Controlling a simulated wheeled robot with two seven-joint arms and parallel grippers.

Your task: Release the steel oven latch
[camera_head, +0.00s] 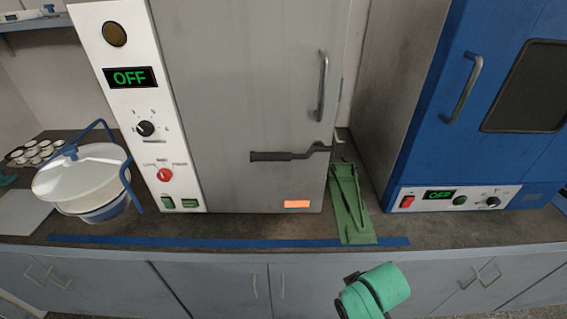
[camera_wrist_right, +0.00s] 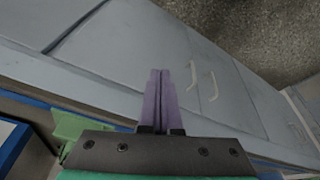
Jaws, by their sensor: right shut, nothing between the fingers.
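The steel oven (camera_head: 240,90) stands on the counter, its grey door closed. Its latch (camera_head: 285,156) is a dark horizontal lever low on the door, with a thick grip at the left and a bent end at the door's right edge. A vertical bar handle (camera_head: 321,87) is above it. My right arm shows in green at the bottom of the head view, in front of the counter and well below the latch. In the wrist view my right gripper (camera_wrist_right: 157,85) has its purple fingers together and empty, over the cabinet fronts. The latch is outside the wrist view. My left gripper is not in view.
A blue oven (camera_head: 440,130) stands at the right. A green stand (camera_head: 350,205) lies on the counter between the ovens. A white lidded vessel (camera_head: 82,175) with blue handles is at the left. Blue tape (camera_head: 200,242) runs along the front edge. Cabinets (camera_head: 210,285) are below.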

